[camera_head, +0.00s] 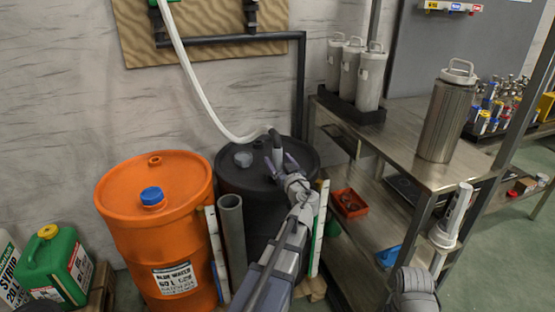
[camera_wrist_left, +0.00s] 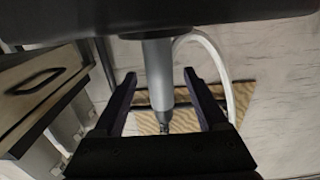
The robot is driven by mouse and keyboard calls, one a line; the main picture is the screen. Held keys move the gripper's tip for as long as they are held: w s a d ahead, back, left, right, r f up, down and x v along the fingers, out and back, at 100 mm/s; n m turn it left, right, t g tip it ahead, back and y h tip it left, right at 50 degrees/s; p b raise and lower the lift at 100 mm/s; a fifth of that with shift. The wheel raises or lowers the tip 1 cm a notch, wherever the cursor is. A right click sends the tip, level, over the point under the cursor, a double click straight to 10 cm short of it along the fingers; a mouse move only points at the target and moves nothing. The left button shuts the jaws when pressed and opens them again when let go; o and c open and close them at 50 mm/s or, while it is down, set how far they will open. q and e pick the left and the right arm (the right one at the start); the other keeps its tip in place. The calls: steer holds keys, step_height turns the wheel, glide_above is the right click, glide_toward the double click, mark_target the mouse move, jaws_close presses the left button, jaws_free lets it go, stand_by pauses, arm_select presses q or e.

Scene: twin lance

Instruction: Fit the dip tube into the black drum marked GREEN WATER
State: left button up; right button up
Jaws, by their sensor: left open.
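The black drum (camera_head: 235,180) stands against the wall, right of an orange drum. Its front is mostly behind my left arm, and no GREEN WATER label can be read. The grey dip tube (camera_head: 277,153) stands upright at the drum's lid, with a pale hose (camera_head: 190,75) curving to its dark top. My left gripper (camera_head: 279,162) is open, its fingers on either side of the tube. In the left wrist view the tube (camera_wrist_left: 159,72) shows between the open fingers (camera_wrist_left: 160,78), with gaps beside it. One end meets the black drum (camera_wrist_left: 230,12); how deep it sits is hidden.
The orange drum (camera_head: 155,235) has a blue cap (camera_head: 152,196). An upright grey pipe (camera_head: 232,235) stands between the drums. A metal shelf (camera_head: 400,150) with a steel canister (camera_head: 447,115) is close on the right. A green jerrycan (camera_head: 55,265) is at the lower left.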

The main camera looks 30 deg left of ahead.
arm_select(q)
steer(key=v, duration=0.6)
stand_by(0.6)
steer(key=s+d+f+m+g+h, duration=0.3)
steer(key=s+d+f+g+h, duration=0.15)
steer(key=d+f, duration=0.35)
steer(key=s+d+f+m+g+h, duration=0.3)
steer(key=s+d+f, duration=0.3)
steer(key=d+f, duration=0.3)
steer(key=s+d+f+m+g+h, duration=0.45)
steer(key=s+d+m, duration=0.35)
steer(key=s+d, duration=0.5)
step_height(320, 180, up, 30)
steer(key=w+d+p, duration=0.1)
steer(key=p, duration=2.9)
steer(key=shift+r+h, duration=0.15)
steer(key=shift+h, duration=0.15)
steer(key=shift+w+d, duration=0.1)
steer(key=shift+c, duration=0.2)
